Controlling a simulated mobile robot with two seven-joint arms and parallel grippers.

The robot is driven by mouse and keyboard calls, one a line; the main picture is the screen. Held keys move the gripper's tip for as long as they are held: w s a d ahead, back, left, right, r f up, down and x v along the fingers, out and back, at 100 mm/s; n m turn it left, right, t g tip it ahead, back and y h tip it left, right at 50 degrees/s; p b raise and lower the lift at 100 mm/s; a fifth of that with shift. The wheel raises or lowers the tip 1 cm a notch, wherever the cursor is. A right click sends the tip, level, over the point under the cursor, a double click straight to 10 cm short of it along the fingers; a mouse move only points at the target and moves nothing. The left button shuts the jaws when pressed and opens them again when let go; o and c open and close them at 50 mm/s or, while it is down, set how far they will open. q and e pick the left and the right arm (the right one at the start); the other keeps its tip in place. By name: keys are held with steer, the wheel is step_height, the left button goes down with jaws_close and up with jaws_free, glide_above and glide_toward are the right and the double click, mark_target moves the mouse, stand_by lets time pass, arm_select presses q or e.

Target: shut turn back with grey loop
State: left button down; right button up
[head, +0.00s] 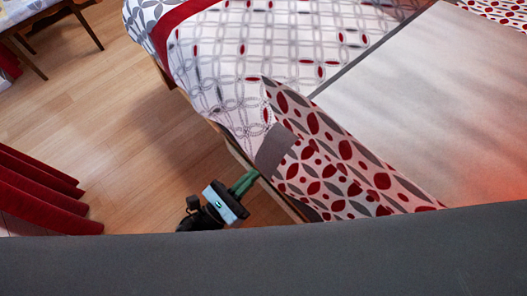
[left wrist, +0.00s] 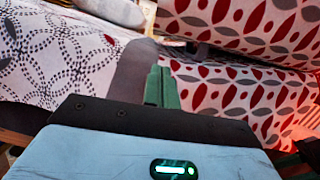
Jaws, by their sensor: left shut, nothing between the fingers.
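The turn back (head: 345,160) is a flap of bedding with red and grey leaf shapes on white, at the near side of the bed. It stands partly raised and slants across the head view; it also fills the right of the left wrist view (left wrist: 225,95). The grey loop (head: 275,150) is a grey fabric band at the flap's left corner. In the left wrist view the grey loop (left wrist: 135,70) lies just behind the fingers. My left gripper (head: 252,175) is shut and empty, its green fingertips (left wrist: 160,85) at the loop's lower edge. I cannot tell whether they touch it.
The bed cover (head: 230,60) with grey rings and red leaves spreads behind the flap. A pale bare sheet (head: 450,100) lies to the right. Wooden floor (head: 90,120) is open on the left. Red drapery (head: 40,195) hangs at the left edge, and a chair (head: 60,30) stands at top left.

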arm_select(q)
steer(key=w+d+r+p, duration=0.2)
steer(key=w+d+r, duration=0.4)
steer(key=shift+w+d, duration=0.2)
steer(key=shift+d, duration=0.1)
steer(key=shift+r, duration=0.15)
